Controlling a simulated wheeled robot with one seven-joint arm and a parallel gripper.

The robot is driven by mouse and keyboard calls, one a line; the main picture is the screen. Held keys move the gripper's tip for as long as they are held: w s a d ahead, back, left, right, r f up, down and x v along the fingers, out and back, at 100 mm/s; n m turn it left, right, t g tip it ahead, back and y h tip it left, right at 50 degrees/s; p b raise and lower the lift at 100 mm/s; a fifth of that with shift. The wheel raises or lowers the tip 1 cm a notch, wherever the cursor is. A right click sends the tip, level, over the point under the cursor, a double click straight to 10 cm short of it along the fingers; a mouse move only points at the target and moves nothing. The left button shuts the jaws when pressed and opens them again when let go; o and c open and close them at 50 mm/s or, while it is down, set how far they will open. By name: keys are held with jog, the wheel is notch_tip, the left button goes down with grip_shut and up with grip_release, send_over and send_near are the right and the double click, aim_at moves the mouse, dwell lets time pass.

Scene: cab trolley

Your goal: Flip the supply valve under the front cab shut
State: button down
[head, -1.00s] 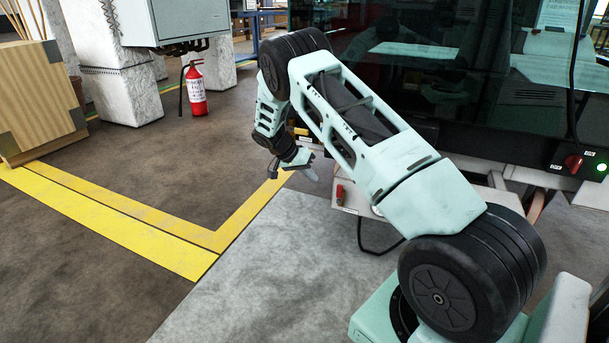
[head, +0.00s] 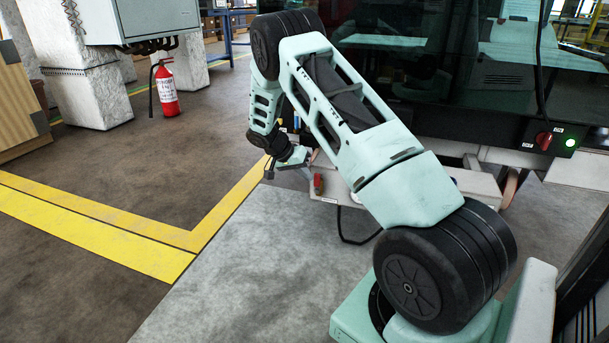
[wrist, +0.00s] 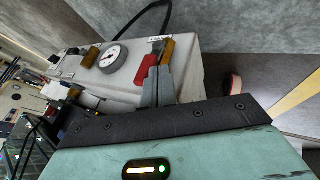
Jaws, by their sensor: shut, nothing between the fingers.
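The supply valve's red handle (head: 318,184) stands at the near left end of the pale box under the front cab (head: 420,80). In the wrist view the red handle (wrist: 148,80) rises beside a brass fitting (wrist: 168,51). My gripper (head: 308,158) is beside the handle at the box's end. In the wrist view the grey fingers of my gripper (wrist: 160,72) are together and empty. They overlap the right side of the red handle in the picture; I cannot tell whether they touch it. The handle's lower part is hidden behind the fingers.
A round pressure gauge (wrist: 112,58) sits on the pale box (wrist: 130,85), left of the handle. A black hose (head: 352,240) loops below the box. A red switch (head: 544,140) is on the cab's lower panel. A fire extinguisher (head: 166,90) stands far left. Floor to the left is clear.

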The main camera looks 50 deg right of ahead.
aim_at(316, 175)
jog(key=shift+s+d+r+t+p, duration=0.15)
jog(key=shift+s+r+t+p, duration=0.2)
jog(key=shift+t, duration=0.25)
jog(key=t, duration=0.1)
jog(key=s+t+y+p, duration=0.1)
jog(key=s+d+m+p, duration=0.1)
jog(key=shift+s+r+t+y, duration=0.15)
jog(key=shift+r+t+y, duration=0.15)
jog(key=shift+t+y, duration=0.1)
jog(key=s+d+f+m+t+y+p, duration=0.2)
jog(key=s+t+p, duration=0.4)
jog(key=t+p, duration=0.3)
jog(key=shift+s+d+f+t+y, duration=0.4)
jog(key=shift+f+y, duration=0.3)
jog(key=shift+f, duration=0.7)
jog(key=shift+s+f, duration=0.2)
jog(key=shift+f, duration=0.05)
jog(key=shift+p, duration=0.3)
